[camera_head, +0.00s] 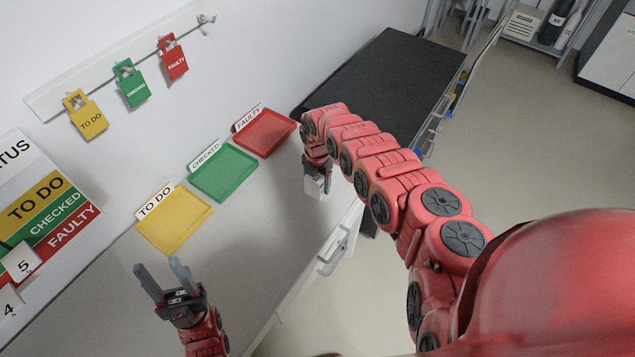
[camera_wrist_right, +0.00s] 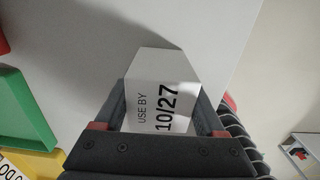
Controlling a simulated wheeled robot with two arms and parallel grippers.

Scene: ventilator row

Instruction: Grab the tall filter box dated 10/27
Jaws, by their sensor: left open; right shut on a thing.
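A white box (camera_wrist_right: 160,92) marked "USE BY 10/27" is between the fingers of my right gripper (camera_wrist_right: 160,118) in the right wrist view. The fingers press on its two sides and the label faces the camera. In the head view the box (camera_head: 316,186) shows as a small white block below my right gripper (camera_head: 318,172), by the front edge of the counter. I cannot tell whether it touches the counter. My left gripper (camera_head: 163,274) is open and empty, over the counter in front of the yellow tray.
The counter holds a yellow TO DO tray (camera_head: 174,222), a green CHECKED tray (camera_head: 223,172) and a red FAULTY tray (camera_head: 264,133), all empty. Coloured tags (camera_head: 131,86) hang on the wall. A drawer handle (camera_head: 337,250) sticks out at the front. A dark surface (camera_head: 385,80) lies beyond.

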